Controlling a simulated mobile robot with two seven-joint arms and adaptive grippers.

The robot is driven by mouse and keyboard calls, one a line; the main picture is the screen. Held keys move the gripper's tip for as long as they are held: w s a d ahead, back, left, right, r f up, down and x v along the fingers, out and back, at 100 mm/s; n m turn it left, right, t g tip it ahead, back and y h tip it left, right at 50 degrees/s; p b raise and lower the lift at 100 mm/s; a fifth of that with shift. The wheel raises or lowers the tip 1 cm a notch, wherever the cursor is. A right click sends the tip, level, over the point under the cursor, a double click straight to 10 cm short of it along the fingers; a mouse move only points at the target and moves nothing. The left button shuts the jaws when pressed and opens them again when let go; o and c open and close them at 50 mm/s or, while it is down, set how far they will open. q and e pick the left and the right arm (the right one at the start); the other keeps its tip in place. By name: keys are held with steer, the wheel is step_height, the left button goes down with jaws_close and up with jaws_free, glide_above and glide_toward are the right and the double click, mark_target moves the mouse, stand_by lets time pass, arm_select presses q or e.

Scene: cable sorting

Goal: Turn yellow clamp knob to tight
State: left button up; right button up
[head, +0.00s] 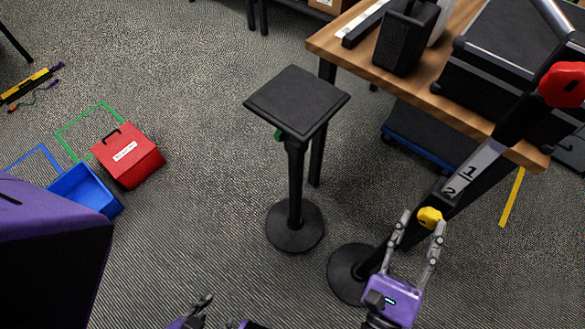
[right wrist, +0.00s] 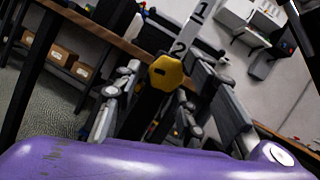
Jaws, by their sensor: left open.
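The yellow clamp knob (head: 430,217) sits on a black stand post beside a plate marked 1 and 2. It also shows in the right wrist view (right wrist: 167,73), faceted with a dark slot on its face. My right gripper (head: 422,220) has its fingers on either side of the knob, spread apart. In the right wrist view, gaps show between the knob and the fingers, so it looks not gripped. My left gripper (head: 193,312) is at the bottom edge of the head view, open and partly cut off, far from the knob.
A red knob (head: 564,85) is higher on the same stand. A wooden table (head: 470,112) with black cases is behind it. A black square-topped stand (head: 297,102) is to the left. A red box (head: 128,157) and a blue bin (head: 86,190) lie on the floor at left.

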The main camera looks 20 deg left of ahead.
steer(key=shift+w+r, duration=0.15)
steer(key=shift+w, duration=0.3)
jaws_close()
